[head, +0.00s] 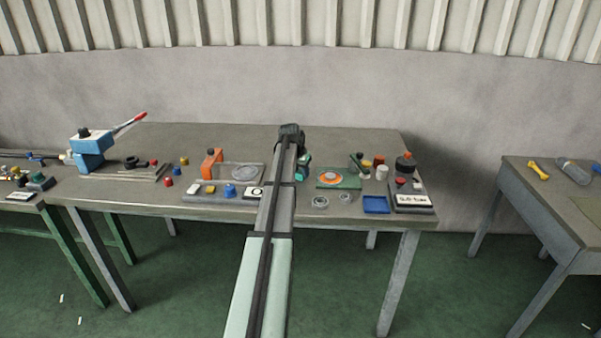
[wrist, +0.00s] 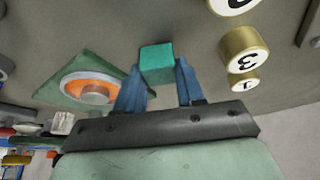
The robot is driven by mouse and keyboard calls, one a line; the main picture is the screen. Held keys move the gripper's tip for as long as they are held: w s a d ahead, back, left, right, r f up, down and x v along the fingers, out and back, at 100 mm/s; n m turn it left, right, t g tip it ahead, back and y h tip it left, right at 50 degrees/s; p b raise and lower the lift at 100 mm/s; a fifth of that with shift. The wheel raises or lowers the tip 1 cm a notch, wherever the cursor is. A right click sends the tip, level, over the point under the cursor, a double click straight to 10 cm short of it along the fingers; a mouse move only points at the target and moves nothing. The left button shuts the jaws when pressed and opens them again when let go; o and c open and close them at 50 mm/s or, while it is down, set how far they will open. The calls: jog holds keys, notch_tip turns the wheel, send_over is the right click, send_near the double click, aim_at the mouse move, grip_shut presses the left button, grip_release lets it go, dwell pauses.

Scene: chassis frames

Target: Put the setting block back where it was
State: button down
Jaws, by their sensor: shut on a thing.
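A teal block (wrist: 157,63), which I take to be the setting block, sits between the blue fingertips of my gripper (wrist: 158,82) in the wrist view. My gripper is shut on it. How far it is above the table I cannot tell. The green plate (wrist: 62,97) with an orange ring and grey centre lies to the left of the block in the wrist view. It also shows in the head view (head: 353,183), just right of my arm.
Brass cylinders marked with numbers (wrist: 237,47) stand right of the block in the wrist view. On the table (head: 345,145) in the head view are a blue tray (head: 375,205), metal rings (head: 320,202), an orange clamp-like part (head: 211,162) and a blue press (head: 90,150). The back of the table has free room.

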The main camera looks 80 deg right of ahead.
jog(key=shift+f, duration=0.35)
jog(key=c, duration=0.7)
grip_release()
jog(key=shift+r, duration=0.1)
jog(key=v, duration=1.2)
jog(key=shift+w, duration=0.1)
